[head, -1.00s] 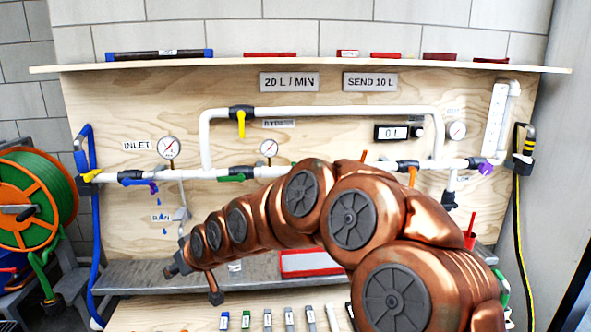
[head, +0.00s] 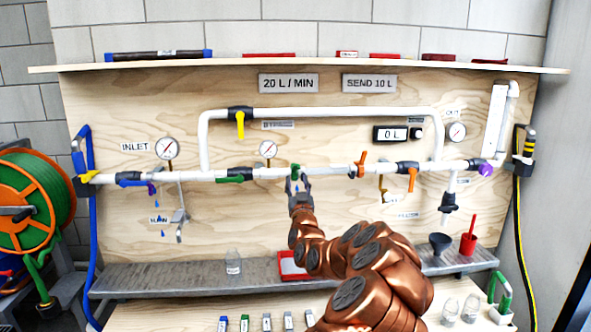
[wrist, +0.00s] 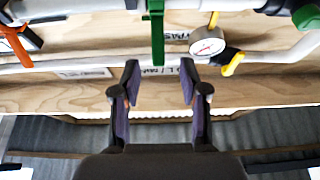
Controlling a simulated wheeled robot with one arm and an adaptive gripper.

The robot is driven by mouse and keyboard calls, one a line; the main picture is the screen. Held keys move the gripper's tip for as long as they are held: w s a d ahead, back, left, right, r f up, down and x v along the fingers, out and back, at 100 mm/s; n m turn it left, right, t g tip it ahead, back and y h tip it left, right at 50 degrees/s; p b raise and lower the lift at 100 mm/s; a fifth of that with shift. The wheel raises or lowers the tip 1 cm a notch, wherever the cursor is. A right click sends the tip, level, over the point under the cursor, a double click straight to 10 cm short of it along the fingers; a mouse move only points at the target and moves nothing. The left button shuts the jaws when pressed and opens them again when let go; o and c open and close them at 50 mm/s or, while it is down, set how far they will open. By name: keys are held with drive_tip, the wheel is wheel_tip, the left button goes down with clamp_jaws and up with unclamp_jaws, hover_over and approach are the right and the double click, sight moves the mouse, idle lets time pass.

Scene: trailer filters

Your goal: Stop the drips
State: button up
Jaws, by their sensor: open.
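Blue drops (head: 163,233) hang in the air below the purple fitting (head: 152,188) at the left of the white pipe, near the drain label (head: 160,219). A blue lever (head: 131,182) lies along the pipe beside it. My gripper (head: 297,182) is open and empty at the middle of the pipe, just below a small green handle (head: 295,169). In the wrist view a green handle (wrist: 157,35) hangs beyond the open fingertips (wrist: 160,72), lined up with the gap between them. I cannot tell from the head view whether they touch it.
A gauge (head: 268,149) and green lever (head: 230,178) are left of my gripper; orange handles (head: 358,164) (head: 412,178) are right. A yellow lever (head: 240,124) sits on the upper pipe. A metal shelf (head: 170,274) below carries a clear jar (head: 233,263) and red tray (head: 292,264).

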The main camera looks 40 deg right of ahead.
sight(296, 168)
drive_tip(key=shift+p+x, duration=0.95)
drive_tip(key=shift+x, duration=2.9)
drive_tip(key=shift+s+d, duration=0.1)
drive_tip(key=shift+r, duration=0.1)
drive_tip(key=shift+c, duration=0.2)
clamp_jaws()
